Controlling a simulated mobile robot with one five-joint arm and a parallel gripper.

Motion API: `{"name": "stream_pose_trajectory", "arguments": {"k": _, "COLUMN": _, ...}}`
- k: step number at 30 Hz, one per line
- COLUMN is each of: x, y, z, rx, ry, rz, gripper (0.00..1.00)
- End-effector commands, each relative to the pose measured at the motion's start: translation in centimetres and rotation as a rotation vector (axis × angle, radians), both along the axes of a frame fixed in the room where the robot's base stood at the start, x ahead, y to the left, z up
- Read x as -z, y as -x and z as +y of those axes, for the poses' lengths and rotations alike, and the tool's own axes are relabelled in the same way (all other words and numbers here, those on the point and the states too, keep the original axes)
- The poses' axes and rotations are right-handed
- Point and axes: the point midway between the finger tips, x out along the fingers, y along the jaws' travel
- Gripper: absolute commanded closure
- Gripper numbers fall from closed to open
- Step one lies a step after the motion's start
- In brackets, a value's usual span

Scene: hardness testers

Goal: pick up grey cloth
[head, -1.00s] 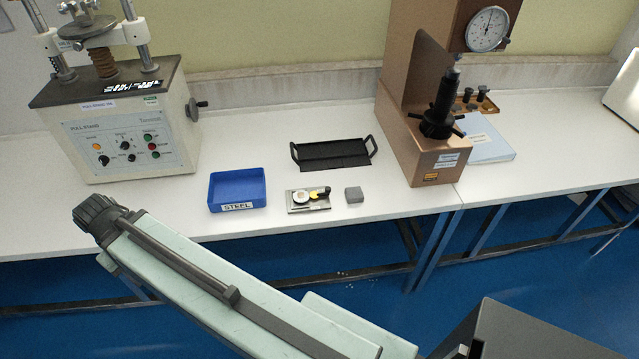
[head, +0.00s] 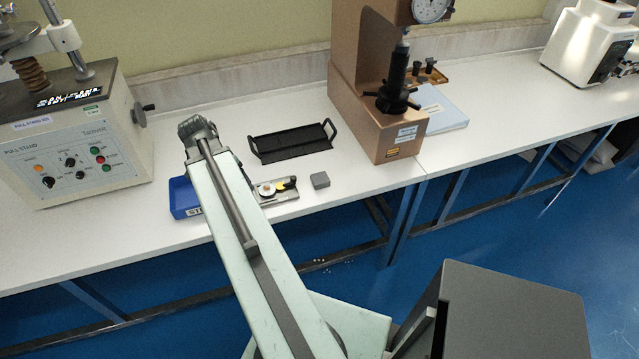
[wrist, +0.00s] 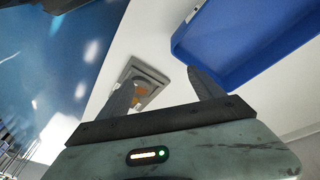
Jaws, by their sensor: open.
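The grey cloth (head: 320,180) looks like a small folded grey block. It lies on the white bench near its front edge in the head view, right of a metal plate with small parts. I cannot make it out in the wrist view. My gripper (wrist: 164,88) is open and empty in the wrist view, with one finger by the metal plate (wrist: 155,77) and the other by the blue bin (wrist: 245,40). In the head view its fingers are hidden behind my arm, whose end is left of the cloth and apart from it.
The blue bin (head: 181,198) is partly hidden by my arm. A black tray with handles (head: 291,142) lies behind the metal plate (head: 282,194). A brown hardness tester (head: 375,95) stands to the right and a pull stand (head: 75,150) to the left.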

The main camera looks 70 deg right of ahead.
Motion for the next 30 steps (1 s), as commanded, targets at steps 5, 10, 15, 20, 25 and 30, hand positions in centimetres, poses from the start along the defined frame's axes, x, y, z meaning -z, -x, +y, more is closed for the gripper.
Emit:
{"name": "stream_pose_trajectory", "arguments": {"k": 5, "x": -0.2, "y": 11.9, "z": -10.2, "rx": 0.534, "ry": 0.124, "rz": -0.022, "gripper": 0.24}}
{"name": "stream_pose_trajectory", "arguments": {"k": 10, "x": -0.5, "y": 18.0, "z": -13.5, "rx": 0.777, "ry": 0.192, "rz": -0.033, "gripper": 0.24}}
{"name": "stream_pose_trajectory", "arguments": {"k": 15, "x": -0.3, "y": 18.8, "z": -13.9, "rx": 0.815, "ry": 0.204, "rz": -0.035, "gripper": 0.24}}
{"name": "stream_pose_trajectory", "arguments": {"k": 20, "x": 1.6, "y": 19.2, "z": -14.3, "rx": 0.812, "ry": 0.203, "rz": -0.034, "gripper": 0.24}}
{"name": "stream_pose_trajectory", "arguments": {"k": 25, "x": 2.0, "y": 19.4, "z": -14.5, "rx": 0.809, "ry": 0.202, "rz": -0.033, "gripper": 0.24}}
{"name": "stream_pose_trajectory", "arguments": {"k": 30, "x": 3.8, "y": 19.9, "z": -15.2, "rx": 0.81, "ry": 0.201, "rz": -0.034, "gripper": 0.24}}
